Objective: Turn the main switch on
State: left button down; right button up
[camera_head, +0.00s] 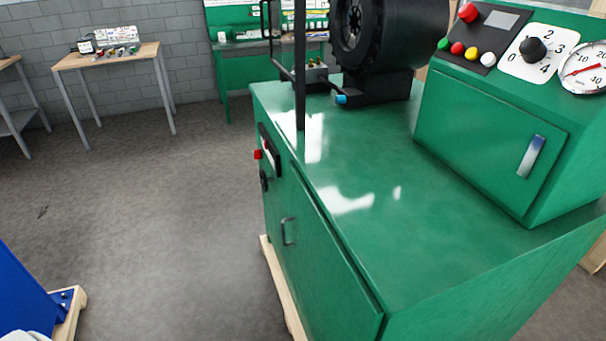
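A green crimping machine (350,225) fills the right half of the head view. On its left side wall, near the far corner, sit a small red part (257,154) on a dark plate and a black part (263,180) below it. One of these may be the main switch; I see them edge-on and cannot tell its position. A sloped control panel at the upper right carries a black rotary knob (533,49) on a white numbered dial, a red mushroom button (468,12) and several coloured buttons.
A black round crimping head (385,35) stands on the machine's top, beside a black upright frame (300,65). The grey floor (165,215) left of the machine is open. A wooden-topped table (108,57) stands at the back wall. A blue cabinet (22,298) is at the lower left.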

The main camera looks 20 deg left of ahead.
aim_at(258, 153)
jog(key=j+z, duration=0.15)
jog(key=j, duration=1.8)
jog(key=i+j, duration=0.25)
jog(key=j, duration=0.15)
jog(key=i+j+z, duration=0.15)
jog(key=i+j, duration=0.3)
jog(key=j, duration=0.35)
jog(key=i+j+z, duration=0.1)
jog(key=i+j, duration=0.15)
jog(key=j, duration=0.15)
